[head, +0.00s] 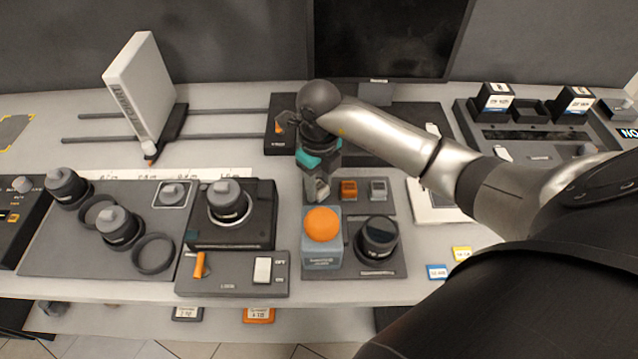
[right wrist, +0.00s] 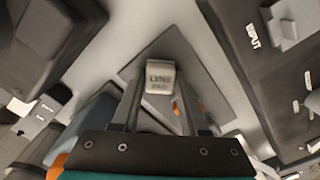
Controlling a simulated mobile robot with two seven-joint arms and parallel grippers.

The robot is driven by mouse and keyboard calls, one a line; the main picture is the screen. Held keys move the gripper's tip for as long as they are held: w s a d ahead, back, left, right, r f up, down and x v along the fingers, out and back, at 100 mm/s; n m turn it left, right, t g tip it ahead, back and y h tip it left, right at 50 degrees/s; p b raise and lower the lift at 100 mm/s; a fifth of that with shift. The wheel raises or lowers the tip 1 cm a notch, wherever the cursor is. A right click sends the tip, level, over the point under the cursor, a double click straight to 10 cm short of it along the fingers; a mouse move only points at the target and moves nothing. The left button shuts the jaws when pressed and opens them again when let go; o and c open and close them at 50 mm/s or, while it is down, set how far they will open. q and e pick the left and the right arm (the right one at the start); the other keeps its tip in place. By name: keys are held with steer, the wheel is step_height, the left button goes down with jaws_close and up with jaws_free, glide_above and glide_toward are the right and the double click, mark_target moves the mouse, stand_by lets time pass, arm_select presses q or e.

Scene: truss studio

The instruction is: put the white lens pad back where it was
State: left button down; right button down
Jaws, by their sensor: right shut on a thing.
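My right gripper (head: 318,192) is shut on the white lens pad (right wrist: 160,79), whose "LENS PAD" label faces the right wrist camera. The pad sits between the two fingertips, over a dark grey mat (right wrist: 205,85); I cannot tell whether it touches the mat. In the head view the fingers largely hide the pad. To the right of the fingers, an orange block (head: 348,190) and a grey block (head: 378,189) stand on the dark mat (head: 363,207). My left gripper is not in view.
A blue-grey box with an orange dome (head: 322,224) stands just in front of the gripper. A dark lens (head: 378,238) stands to its right. A black camera-like unit (head: 232,214) is at left. A white upright box (head: 140,85) stands at back left. A black screen (head: 385,40) rises behind.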

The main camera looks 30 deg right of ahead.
mark_target(319, 186)
steer(key=shift+c, duration=2.1)
jaws_free()
steer(key=shift+f, duration=0.1)
step_height(319, 186, up, 12)
steer(key=shift+r+p, duration=0.2)
steer(key=shift+p, duration=0.25)
